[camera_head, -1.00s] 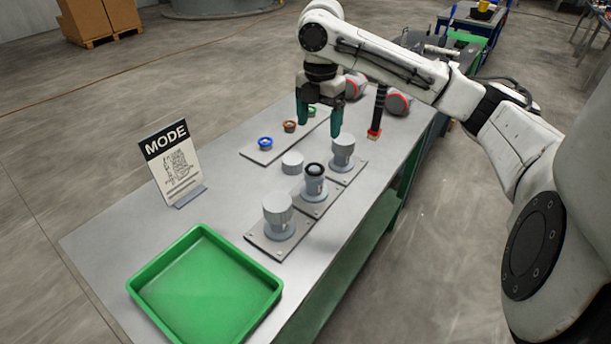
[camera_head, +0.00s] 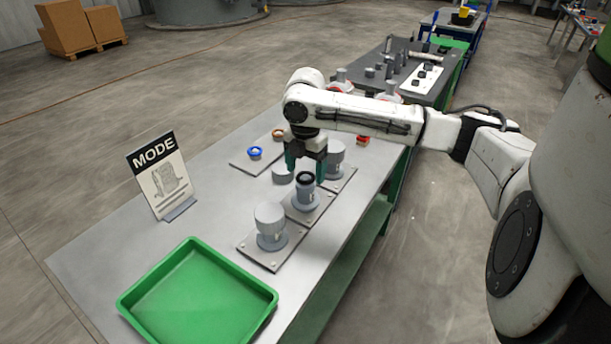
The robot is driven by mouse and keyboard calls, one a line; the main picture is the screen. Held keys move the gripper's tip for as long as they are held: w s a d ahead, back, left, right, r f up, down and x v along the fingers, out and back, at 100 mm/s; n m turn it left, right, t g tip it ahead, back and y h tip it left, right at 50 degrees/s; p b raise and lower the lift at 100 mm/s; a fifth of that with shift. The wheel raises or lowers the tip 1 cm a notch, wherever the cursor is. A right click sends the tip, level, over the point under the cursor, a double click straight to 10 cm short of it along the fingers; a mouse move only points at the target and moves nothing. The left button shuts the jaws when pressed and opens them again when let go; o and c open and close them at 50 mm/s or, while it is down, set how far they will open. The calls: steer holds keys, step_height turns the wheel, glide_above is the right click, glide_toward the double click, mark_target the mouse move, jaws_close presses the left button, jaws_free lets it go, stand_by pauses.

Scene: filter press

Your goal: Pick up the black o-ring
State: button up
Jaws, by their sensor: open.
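The black o-ring (camera_head: 305,178) sits on top of the middle grey post of three on the table. The middle post (camera_head: 306,195) stands upright on its own metal plate, with no cap over it. My gripper (camera_head: 305,171) points down with its two green fingers apart, one on the left and one on the right of the ring in the picture. The fingertips are at about the ring's height or a little above. I cannot tell whether they touch it. Nothing shows between the fingers except the ring and post behind or below.
Capped posts stand close by in front (camera_head: 269,222) and behind (camera_head: 333,155). A loose grey cap (camera_head: 283,173) lies left of the gripper.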

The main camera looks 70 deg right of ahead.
steer(key=shift+f, duration=0.4)
steer(key=c, duration=1.1)
steer(key=shift+r, duration=0.15)
